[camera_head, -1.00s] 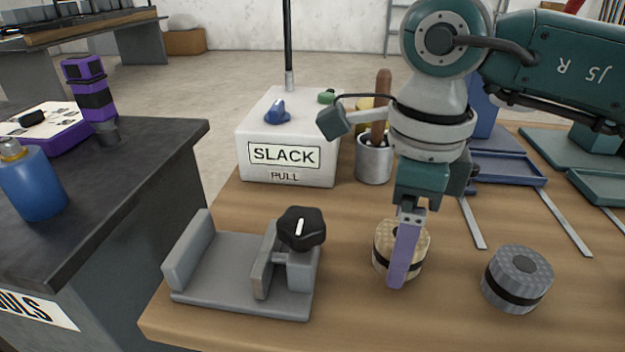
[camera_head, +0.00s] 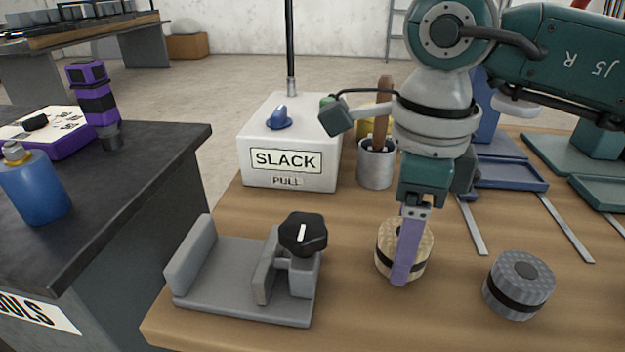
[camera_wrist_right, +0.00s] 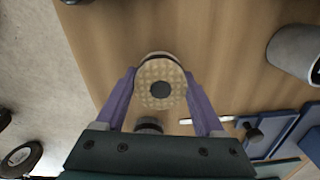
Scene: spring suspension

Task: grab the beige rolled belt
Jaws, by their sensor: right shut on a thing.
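The beige rolled belt (camera_head: 386,249) is a short upright roll with a dark band, on the wooden table. In the right wrist view its round top with a dark centre (camera_wrist_right: 160,82) sits between the two purple fingers. My right gripper (camera_head: 405,262) points down over it and is shut on it, one finger on each side. The same gripper shows in the right wrist view (camera_wrist_right: 160,88). The near finger hides part of the roll. I cannot tell any gap under the roll. My left gripper is not in view.
A grey rolled belt (camera_head: 519,285) stands to the right. A grey clamp fixture with a black knob (camera_head: 303,234) is to the left. Behind are a white SLACK box (camera_head: 287,178) and a grey cup (camera_head: 375,170). Blue trays (camera_head: 511,173) lie at back right.

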